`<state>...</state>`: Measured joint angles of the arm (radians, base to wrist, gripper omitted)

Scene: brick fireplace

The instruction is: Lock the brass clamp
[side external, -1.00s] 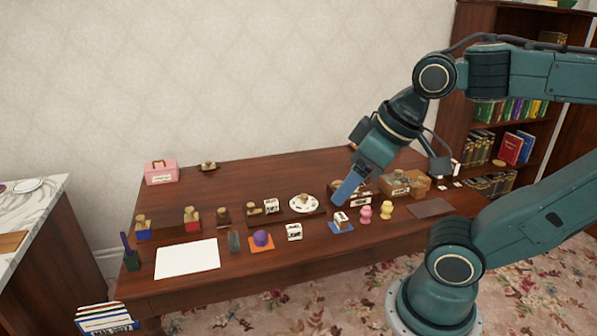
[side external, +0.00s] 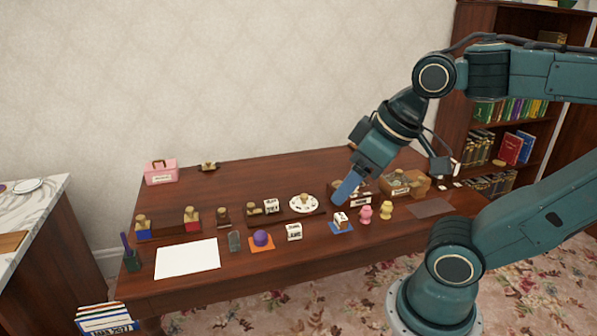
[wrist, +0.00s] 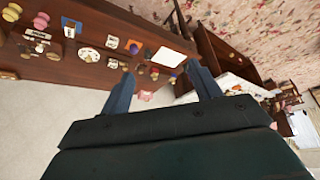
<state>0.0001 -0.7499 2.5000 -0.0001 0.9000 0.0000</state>
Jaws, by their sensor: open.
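I cannot tell for sure which piece is the brass clamp. A small brass-coloured piece on a dark base (side external: 208,166) sits alone at the back left of the table, in the side external view. Another brass-coloured piece (side external: 253,209) stands mid-table, left of a white round dial (side external: 290,204). My gripper (side external: 346,190) is open and empty, with blue fingers, above the right half of the table, well right of both pieces. In the wrist view its two fingers (wrist: 161,88) are spread apart with nothing between them.
A pink box (side external: 161,172) stands at the back left. White paper (side external: 187,258), a purple ball on an orange mat (side external: 261,239) and pink and yellow figures (side external: 386,210) line the front. An open box (side external: 396,186) is at the right. The table's back middle is clear.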

